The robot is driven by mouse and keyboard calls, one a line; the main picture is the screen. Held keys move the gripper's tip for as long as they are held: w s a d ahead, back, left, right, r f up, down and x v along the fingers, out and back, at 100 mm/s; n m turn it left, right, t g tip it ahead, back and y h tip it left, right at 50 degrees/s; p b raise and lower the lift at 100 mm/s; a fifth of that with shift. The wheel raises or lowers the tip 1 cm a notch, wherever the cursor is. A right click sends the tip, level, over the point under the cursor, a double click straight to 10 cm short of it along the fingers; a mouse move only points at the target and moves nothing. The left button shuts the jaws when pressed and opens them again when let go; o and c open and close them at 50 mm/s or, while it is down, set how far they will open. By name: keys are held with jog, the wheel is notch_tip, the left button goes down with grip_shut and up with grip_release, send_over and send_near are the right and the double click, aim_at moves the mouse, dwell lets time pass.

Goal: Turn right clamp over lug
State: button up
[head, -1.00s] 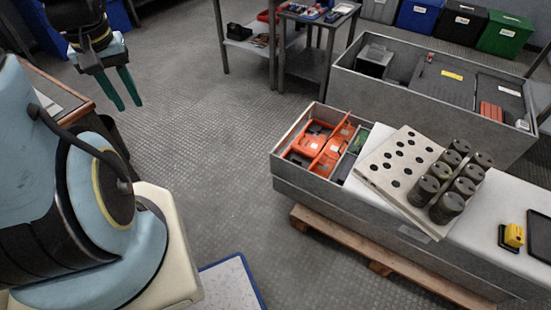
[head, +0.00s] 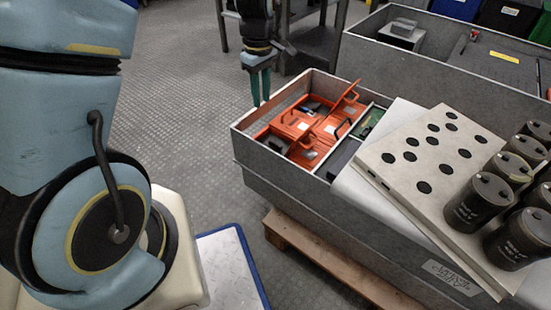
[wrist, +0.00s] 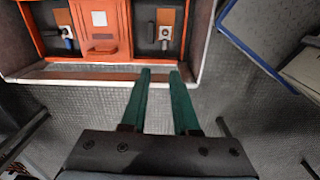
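My gripper (head: 261,85) points down just off the left edge of the grey bin in the head view. In the wrist view its green fingers (wrist: 159,95) are parted with nothing between them. The orange unit (head: 318,125) lies inside the bin. The wrist view shows two dark recesses in it, each with a small metal piece. The left piece (wrist: 67,32) has a blue-grey part hanging down. I cannot tell which parts are the clamp and the lug.
The bin rim (head: 240,130) lies between my gripper and the orange unit. A plate with round holes (head: 425,160) and several dark cylinders (head: 478,202) stand to the right. A second grey bin (head: 400,75) is behind.

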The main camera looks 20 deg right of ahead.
jog(key=b, duration=0.2)
send_over(275, 143)
notch_tip(275, 143, down, 6)
jog(key=r, duration=0.1)
jog(key=shift+n, duration=0.4)
notch_tip(275, 143, down, 11)
jog(key=b, duration=0.4)
jog(key=shift+d, duration=0.1)
grip_shut()
